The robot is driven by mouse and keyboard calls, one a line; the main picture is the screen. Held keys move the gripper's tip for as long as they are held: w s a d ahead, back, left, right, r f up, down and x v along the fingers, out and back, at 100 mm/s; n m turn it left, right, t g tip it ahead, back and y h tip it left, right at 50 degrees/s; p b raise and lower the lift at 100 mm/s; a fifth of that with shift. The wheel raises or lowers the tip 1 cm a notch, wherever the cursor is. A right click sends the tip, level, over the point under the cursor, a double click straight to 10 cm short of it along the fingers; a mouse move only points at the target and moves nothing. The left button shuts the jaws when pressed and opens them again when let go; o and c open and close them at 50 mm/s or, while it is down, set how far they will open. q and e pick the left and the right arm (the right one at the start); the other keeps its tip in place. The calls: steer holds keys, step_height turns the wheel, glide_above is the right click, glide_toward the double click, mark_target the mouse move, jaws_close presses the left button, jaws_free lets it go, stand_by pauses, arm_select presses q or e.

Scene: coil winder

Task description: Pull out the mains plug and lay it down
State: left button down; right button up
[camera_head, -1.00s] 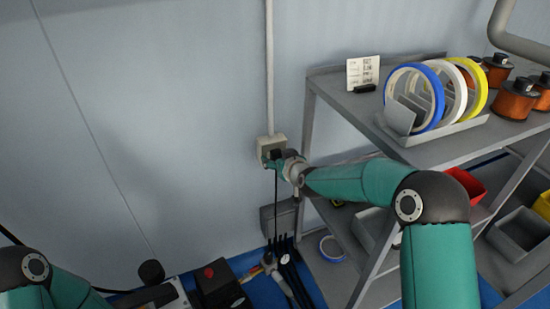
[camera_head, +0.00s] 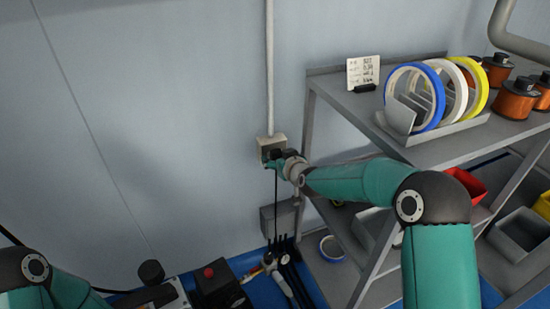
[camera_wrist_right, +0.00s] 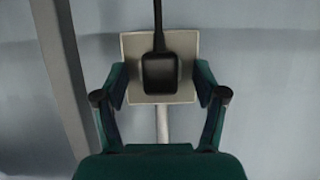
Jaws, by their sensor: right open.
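The black mains plug (camera_wrist_right: 160,73) sits at the pale square wall socket (camera_wrist_right: 187,44) in the right wrist view, with its black cable (camera_wrist_right: 158,20) running up out of the picture. In the head view the socket (camera_head: 266,142) is on the wall left of the shelf, and the cable (camera_head: 276,205) hangs down from it. My right gripper (camera_wrist_right: 161,88) is open, with one finger on each side of the plug and a gap beside it. In the head view my right gripper (camera_head: 272,162) partly covers the socket and plug. Only links of my left arm show.
A grey shelf unit (camera_head: 345,105) stands right of the socket, holding tape rolls (camera_head: 434,93) and orange-brown coils (camera_head: 514,102). A grey box (camera_head: 279,218) is below the socket. Tools (camera_head: 283,280) and a dark box with a red button (camera_head: 215,285) lie on the blue surface at the bottom.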

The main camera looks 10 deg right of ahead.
jaws_close()
stand_by(0.4)
steer(key=shift+s, duration=0.15)
steer(key=shift+s+d+b, duration=0.2)
steer(key=shift+s+b, duration=0.25)
steer(key=shift+s, duration=0.45)
steer(key=shift+s+d+b, duration=0.15)
steer(key=shift+s+b, duration=0.3)
steer(key=shift+s, duration=0.5)
steer(key=shift+s+d+b, duration=0.2)
steer(key=shift+s+b, duration=0.25)
steer(key=shift+s, duration=0.45)
